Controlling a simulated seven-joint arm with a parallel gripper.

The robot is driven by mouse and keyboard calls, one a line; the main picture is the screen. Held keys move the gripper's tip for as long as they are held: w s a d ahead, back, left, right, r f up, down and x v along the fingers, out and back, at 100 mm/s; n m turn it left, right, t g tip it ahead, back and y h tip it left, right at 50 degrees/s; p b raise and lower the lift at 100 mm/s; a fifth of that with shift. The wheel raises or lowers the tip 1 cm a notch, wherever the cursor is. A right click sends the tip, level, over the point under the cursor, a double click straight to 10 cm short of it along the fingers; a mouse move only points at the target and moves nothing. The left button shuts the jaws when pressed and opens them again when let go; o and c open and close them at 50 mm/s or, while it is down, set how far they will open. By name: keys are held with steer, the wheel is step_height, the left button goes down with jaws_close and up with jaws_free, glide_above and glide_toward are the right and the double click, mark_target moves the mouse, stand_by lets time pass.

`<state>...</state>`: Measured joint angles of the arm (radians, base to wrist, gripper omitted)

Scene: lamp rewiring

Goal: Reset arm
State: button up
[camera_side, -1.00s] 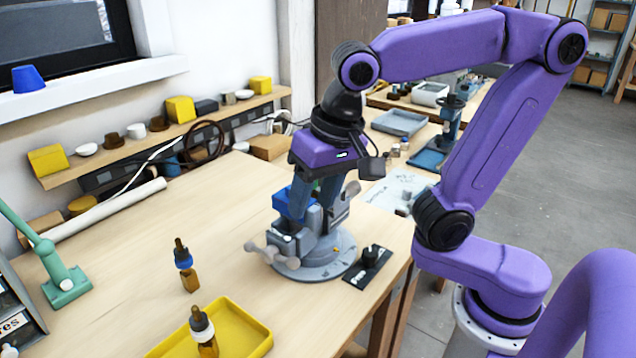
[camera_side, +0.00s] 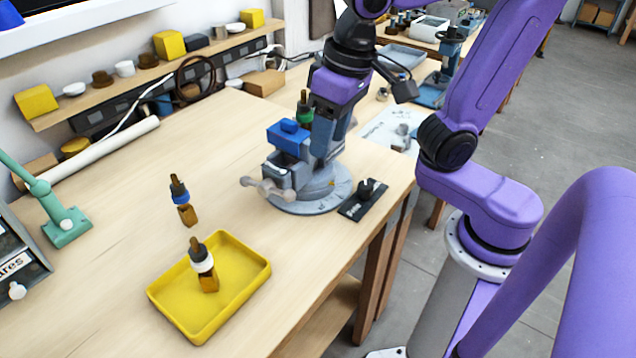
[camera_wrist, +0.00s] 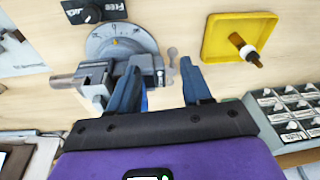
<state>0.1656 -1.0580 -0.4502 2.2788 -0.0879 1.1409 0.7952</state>
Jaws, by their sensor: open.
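My gripper (camera_side: 324,140) is at the vise in the side view, its fingers pointing down beside the vise's right side. The grey vise (camera_side: 312,190) stands on a round base; the vise also shows in the wrist view (camera_wrist: 103,72), close to the left finger. A blue block (camera_side: 289,138) sits at the vise's top. Whether a finger touches the vise cannot be told.
A black switch plate (camera_side: 363,199) lies right of the vise. A green lamp stand (camera_side: 62,222) is at left.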

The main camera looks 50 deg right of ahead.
steer(key=s+d+f+n+g, duration=0.1)
steer(key=s+d+f+n, duration=0.6)
steer(key=s+n, duration=0.3)
steer(key=shift+s+f+n+g+h, duration=0.3)
steer(key=shift+f+n+g, duration=0.1)
steer(key=shift+f+n, duration=0.3)
